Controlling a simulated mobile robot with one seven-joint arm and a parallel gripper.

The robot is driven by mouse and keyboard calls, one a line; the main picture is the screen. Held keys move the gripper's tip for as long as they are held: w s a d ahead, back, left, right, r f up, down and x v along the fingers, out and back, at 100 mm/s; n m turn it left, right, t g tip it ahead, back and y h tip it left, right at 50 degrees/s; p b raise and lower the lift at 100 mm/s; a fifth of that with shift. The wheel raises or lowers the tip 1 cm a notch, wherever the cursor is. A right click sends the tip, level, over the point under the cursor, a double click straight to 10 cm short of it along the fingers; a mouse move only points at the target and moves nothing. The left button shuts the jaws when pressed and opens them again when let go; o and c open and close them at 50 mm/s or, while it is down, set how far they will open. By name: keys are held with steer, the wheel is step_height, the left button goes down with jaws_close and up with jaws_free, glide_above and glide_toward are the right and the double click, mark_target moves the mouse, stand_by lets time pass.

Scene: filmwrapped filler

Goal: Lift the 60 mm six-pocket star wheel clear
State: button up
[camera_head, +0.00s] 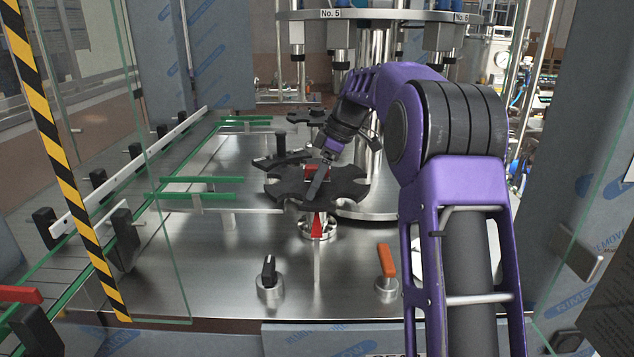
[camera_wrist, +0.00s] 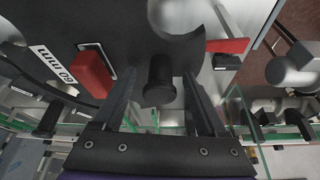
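The black star wheel (camera_head: 345,186) lies on its hub over the steel deck in the head view. In the wrist view its dark plate (camera_wrist: 125,25) carries a white "60 mm" label (camera_wrist: 53,67), a red block (camera_wrist: 92,74) and an upright black knob (camera_wrist: 159,84). In the wrist view my gripper (camera_wrist: 160,78) is open, with one finger on each side of the knob and a visible gap at both sides. The head view does not show the knob clearly; my gripper covers that area.
A red lever (camera_head: 318,225) stands below the wheel's front edge. A black-handled knob (camera_head: 268,270) and an orange handle (camera_head: 387,262) stand in front. Green guide rails (camera_head: 195,190) lie left. Another black plate with a post (camera_head: 281,144) sits behind left.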

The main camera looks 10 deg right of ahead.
jaws_close()
steer(key=shift+r, duration=0.1)
stand_by(1.2)
